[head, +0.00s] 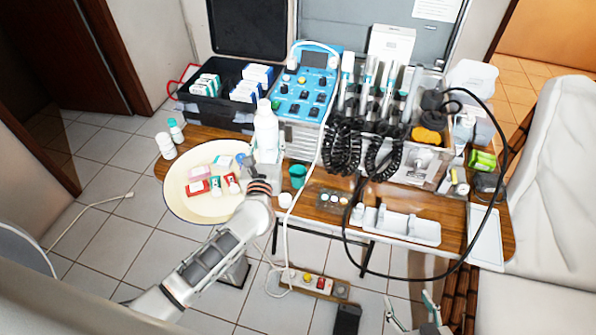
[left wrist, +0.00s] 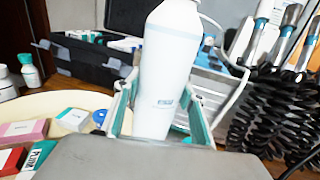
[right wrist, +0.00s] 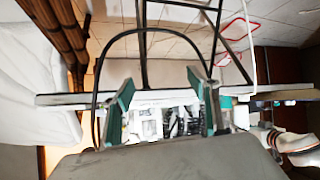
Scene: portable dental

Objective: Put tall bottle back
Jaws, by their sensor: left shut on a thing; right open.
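The tall white bottle (head: 265,133) stands upright near the middle of the table, beside the basin and in front of the black case. My left gripper (head: 265,168) is shut around its lower part. In the left wrist view the bottle (left wrist: 168,75) sits between both fingers, with small lettering on its front; its base is hidden, so I cannot tell if it touches the table. My right gripper (head: 411,312) is open and empty, low in front of the table. It also shows open in the right wrist view (right wrist: 160,95).
A cream basin (head: 190,213) holding small boxes lies left of the bottle. Behind are a black case (head: 213,112) and a blue control unit (head: 305,88). A green cup (head: 298,174) stands close right. Black coiled cords and a white tray (head: 410,228) lie farther right.

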